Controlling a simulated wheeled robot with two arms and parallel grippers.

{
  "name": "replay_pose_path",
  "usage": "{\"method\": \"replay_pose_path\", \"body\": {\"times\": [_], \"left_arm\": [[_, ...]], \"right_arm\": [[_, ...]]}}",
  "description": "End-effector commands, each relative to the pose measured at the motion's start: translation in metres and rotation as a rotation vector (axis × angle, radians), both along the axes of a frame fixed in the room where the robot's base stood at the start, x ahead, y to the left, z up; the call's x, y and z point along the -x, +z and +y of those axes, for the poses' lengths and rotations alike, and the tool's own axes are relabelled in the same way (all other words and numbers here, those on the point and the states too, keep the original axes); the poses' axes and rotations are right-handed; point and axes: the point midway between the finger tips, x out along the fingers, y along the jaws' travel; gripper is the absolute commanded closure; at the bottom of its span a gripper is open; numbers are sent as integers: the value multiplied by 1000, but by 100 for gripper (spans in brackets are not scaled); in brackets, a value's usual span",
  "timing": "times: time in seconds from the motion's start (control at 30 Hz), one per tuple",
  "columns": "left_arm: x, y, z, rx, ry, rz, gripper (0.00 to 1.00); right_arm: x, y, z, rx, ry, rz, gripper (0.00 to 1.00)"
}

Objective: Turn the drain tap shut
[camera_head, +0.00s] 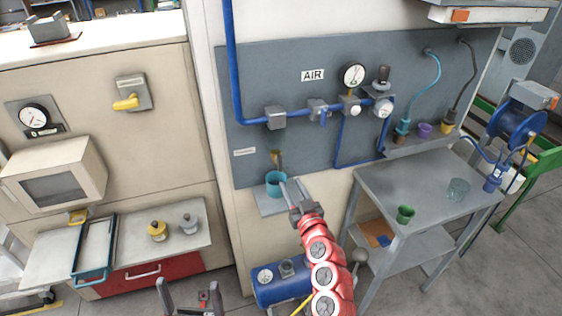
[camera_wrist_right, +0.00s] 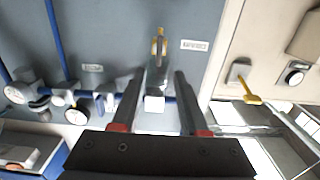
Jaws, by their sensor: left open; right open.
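The small brass drain tap (camera_head: 277,158) sticks out low on the grey wall panel, above a teal cup (camera_head: 276,184) on a small shelf. It also shows in the right wrist view (camera_wrist_right: 158,45), beyond the fingertips and roughly in line with the gap between them. Whether its handle is open or shut is too small to tell. My right gripper (camera_head: 292,184) is open and empty, in front of the cup and just below the tap in the head view. My left gripper (camera_head: 191,290) is open and empty at the bottom edge, far from the tap.
Blue air pipes with gauges (camera_head: 354,75) run above the tap. A blue tank (camera_head: 285,285) lies below the shelf. A bench with yellow and grey knobbed weights (camera_head: 157,231) is at left.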

Motion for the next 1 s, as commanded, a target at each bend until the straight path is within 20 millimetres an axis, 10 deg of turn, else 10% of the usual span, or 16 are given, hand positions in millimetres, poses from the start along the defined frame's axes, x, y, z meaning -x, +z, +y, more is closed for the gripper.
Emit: {"method": "replay_pose_path", "body": {"times": [0.6, 1.0], "left_arm": [[0, 23, 0, 0, 0, 0, 0], [0, 23, 0, 0, 0, 0, 0]], "right_arm": [[-83, 1, 27, 1, -1, -3, 56], [-96, 0, 30, 1, -3, -1, 56]]}}
